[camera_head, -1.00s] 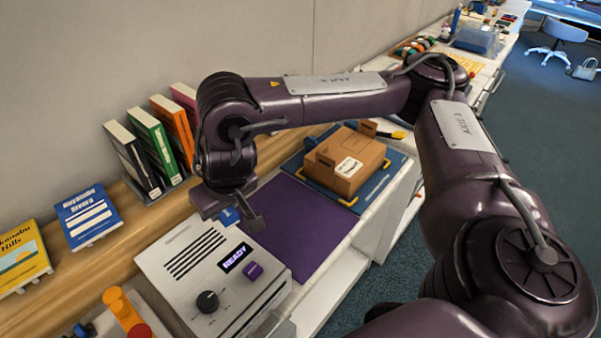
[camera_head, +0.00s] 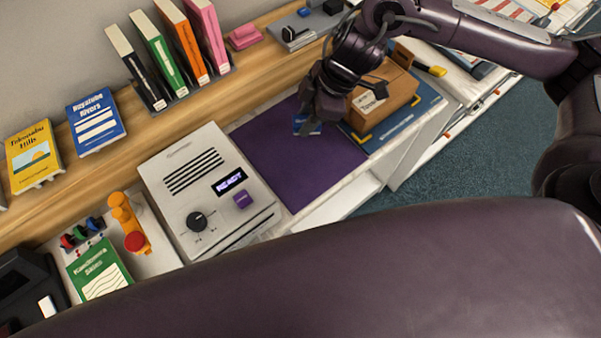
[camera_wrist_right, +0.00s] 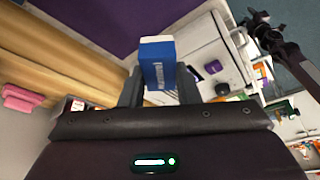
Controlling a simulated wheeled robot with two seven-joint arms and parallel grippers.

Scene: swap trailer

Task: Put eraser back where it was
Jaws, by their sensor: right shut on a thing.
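My right gripper (camera_head: 312,112) is shut on a small blue block with white lettering, which I take to be the eraser (camera_wrist_right: 158,68). The block stands out beyond the fingertips in the right wrist view. In the head view the blue eraser (camera_head: 306,125) shows partly under the gripper, over the far part of the purple mat (camera_head: 305,160). I cannot tell whether it touches the mat. A dark gripper, seemingly my left one (camera_wrist_right: 262,22), shows small at the upper right of the wrist view; its jaws are unclear.
A cardboard box (camera_head: 385,100) sits on a blue tray (camera_head: 405,125) just right of the gripper. A white machine (camera_head: 200,185) with a display and knob stands left of the mat. Books (camera_head: 165,60) and pink blocks (camera_head: 245,37) line the wooden shelf. Most of the mat is clear.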

